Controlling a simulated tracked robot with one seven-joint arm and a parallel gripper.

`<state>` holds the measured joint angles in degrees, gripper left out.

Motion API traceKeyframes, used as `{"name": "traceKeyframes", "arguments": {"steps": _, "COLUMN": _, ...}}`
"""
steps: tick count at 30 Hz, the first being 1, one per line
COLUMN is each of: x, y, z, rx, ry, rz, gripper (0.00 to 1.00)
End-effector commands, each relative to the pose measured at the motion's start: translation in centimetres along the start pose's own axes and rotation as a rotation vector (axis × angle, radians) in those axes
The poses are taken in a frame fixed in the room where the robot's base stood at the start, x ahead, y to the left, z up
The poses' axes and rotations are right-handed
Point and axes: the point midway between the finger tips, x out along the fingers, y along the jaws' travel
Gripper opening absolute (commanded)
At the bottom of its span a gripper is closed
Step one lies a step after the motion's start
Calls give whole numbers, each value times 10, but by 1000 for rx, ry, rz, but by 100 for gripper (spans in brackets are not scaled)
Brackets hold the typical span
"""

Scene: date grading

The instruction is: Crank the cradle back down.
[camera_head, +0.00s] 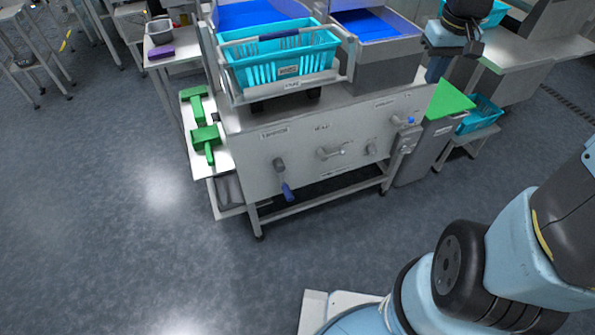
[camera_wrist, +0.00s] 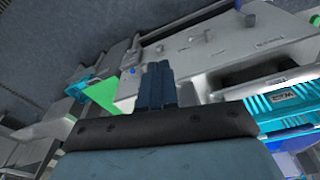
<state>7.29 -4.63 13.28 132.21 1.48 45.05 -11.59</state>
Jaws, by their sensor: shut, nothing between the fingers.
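The cradle (camera_head: 296,86) is a grey frame at the front top of the grading machine, with a cyan basket (camera_head: 262,70) in it. Its height relative to its lowest position cannot be told. A crank with a blue handle (camera_head: 287,190) is on the left of the machine's front panel (camera_head: 316,128), its handle hanging downward. My gripper (camera_head: 432,78) is over the machine's right end, well away from that crank. In the wrist view my gripper (camera_wrist: 157,67) shows its dark blue fingers together, empty, in front of the panel. The cyan basket (camera_wrist: 290,106) shows there at the right.
Other grey controls (camera_head: 332,152) and a small blue knob (camera_head: 411,120) sit along the panel. Green scoop-like items (camera_head: 205,138) lie on a shelf at the machine's left. A cyan crate (camera_head: 480,115) stands at the right on a low stand. The floor before the machine is clear.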

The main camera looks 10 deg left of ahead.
Motion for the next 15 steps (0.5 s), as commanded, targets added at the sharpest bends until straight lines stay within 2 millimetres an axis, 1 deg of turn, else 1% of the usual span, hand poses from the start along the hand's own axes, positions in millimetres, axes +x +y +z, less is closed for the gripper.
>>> {"name": "traceKeyframes", "arguments": {"steps": 1, "x": 15, "y": -1, "z": -8, "rx": -14, "ry": -23, "rz": -17, "gripper": 0}}
{"name": "traceKeyframes", "arguments": {"steps": 6, "x": 58, "y": -7, "z": -30, "rx": -65, "ry": -81, "rz": -73, "gripper": 0}}
{"name": "traceKeyframes", "arguments": {"steps": 11, "x": 101, "y": -16, "z": -47, "rx": -110, "ry": -129, "rz": -136, "gripper": 0}}
{"name": "traceKeyframes", "arguments": {"steps": 15, "x": 140, "y": -26, "z": -59, "rx": -144, "ry": -166, "rz": -199, "gripper": 0}}
